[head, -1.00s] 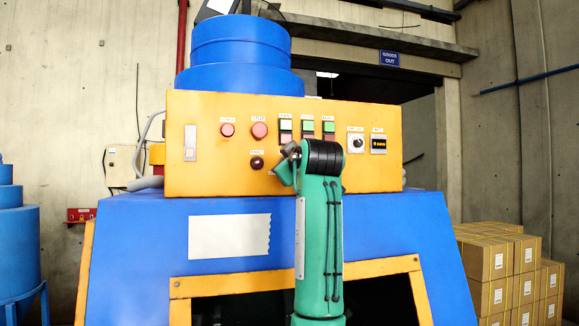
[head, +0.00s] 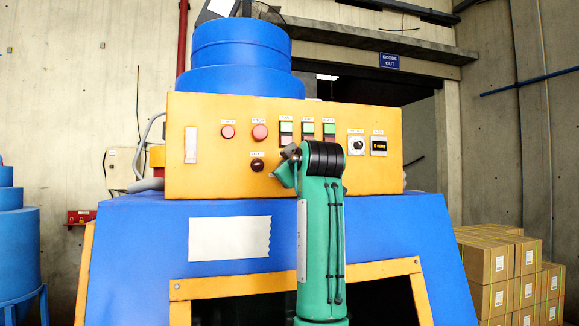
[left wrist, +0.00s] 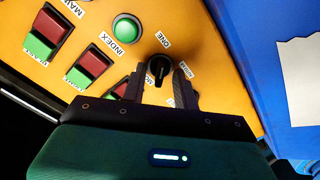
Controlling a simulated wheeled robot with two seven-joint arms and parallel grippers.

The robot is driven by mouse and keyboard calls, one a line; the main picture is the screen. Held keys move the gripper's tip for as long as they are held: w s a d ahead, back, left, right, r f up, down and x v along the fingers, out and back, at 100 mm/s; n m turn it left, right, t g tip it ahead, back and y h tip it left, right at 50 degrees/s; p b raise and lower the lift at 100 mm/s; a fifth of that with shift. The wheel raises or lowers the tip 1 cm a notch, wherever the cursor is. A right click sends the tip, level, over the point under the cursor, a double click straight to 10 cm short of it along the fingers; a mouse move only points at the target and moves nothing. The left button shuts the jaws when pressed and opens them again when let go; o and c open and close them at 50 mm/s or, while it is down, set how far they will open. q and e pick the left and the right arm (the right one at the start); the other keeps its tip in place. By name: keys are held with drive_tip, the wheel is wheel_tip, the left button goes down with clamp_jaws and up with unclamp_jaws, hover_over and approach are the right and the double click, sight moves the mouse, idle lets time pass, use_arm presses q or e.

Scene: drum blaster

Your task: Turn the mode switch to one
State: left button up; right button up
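The mode switch (left wrist: 158,69) is a black rotary knob on the yellow panel, in the left wrist view. A "ONE" label (left wrist: 163,40) is above it in the picture. Its grip bar runs roughly up and down the picture. My left gripper (left wrist: 161,66) has its two dark fingers apart, one on each side of the knob. Slim gaps seem to show between fingers and knob; contact is unclear. In the head view my green left arm (head: 321,220) reaches up to the panel and hides the mode switch. My right gripper is not in view.
The yellow control panel (head: 215,108) sits on a blue machine (head: 140,250). A green index button (left wrist: 127,28) and red-and-green button pairs (left wrist: 92,62) are close to the gripper. Another rotary switch (head: 356,146) is farther right. Cardboard boxes (head: 495,262) are stacked at right.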

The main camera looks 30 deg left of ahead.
use_arm(q)
drive_tip(key=b+v, duration=0.5)
drive_tip(key=v, duration=0.8)
drive_tip(key=shift+s+d, duration=0.2)
drive_tip(key=shift+d, duration=0.1)
